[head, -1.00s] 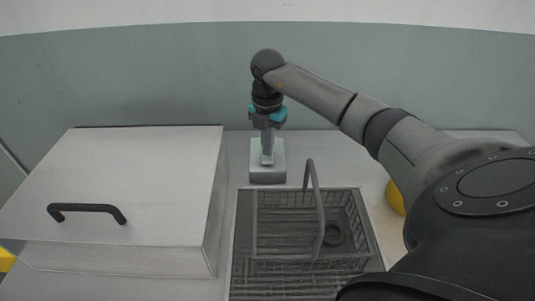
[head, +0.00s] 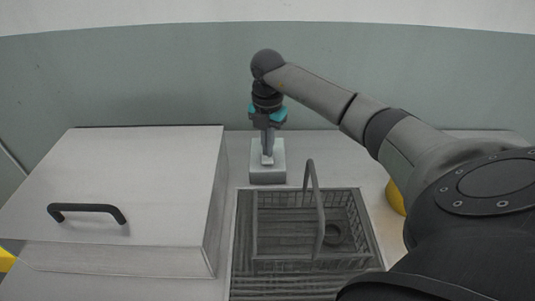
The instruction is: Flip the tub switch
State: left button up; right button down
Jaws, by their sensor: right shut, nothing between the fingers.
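The tub switch (head: 267,175) is a small pale grey box on the counter, behind the sunken tub (head: 372,240). My right gripper (head: 267,160) points down at the box, with its fingers shut and empty. Its fingertips are at the lever area on the box and cover most of it; I cannot tell whether they touch or which way the lever leans. My left gripper is not in view.
A wire basket (head: 315,212) with an upright handle stands in the tub, with a dark ring (head: 332,235) inside. A large white lid (head: 140,180) with a black handle (head: 87,208) is at left. A yellow object (head: 395,197) is partly hidden behind my right arm.

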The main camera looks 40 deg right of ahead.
aim_at(268, 159)
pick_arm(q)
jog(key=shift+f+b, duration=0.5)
pick_arm(e)
jog(key=shift+f, duration=1)
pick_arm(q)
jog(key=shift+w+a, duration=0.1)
pick_arm(e)
jog(key=shift+r+p, duration=0.35)
jog(key=shift+r, duration=0.05)
jog(key=shift+r+p, duration=0.7)
notch_tip(268, 159, up, 2)
jog(key=shift+p, duration=0.95)
notch_tip(268, 159, up, 2)
jog(key=shift+p, duration=0.95)
jog(key=shift+r+p, duration=0.45)
jog(key=shift+r, duration=0.05)
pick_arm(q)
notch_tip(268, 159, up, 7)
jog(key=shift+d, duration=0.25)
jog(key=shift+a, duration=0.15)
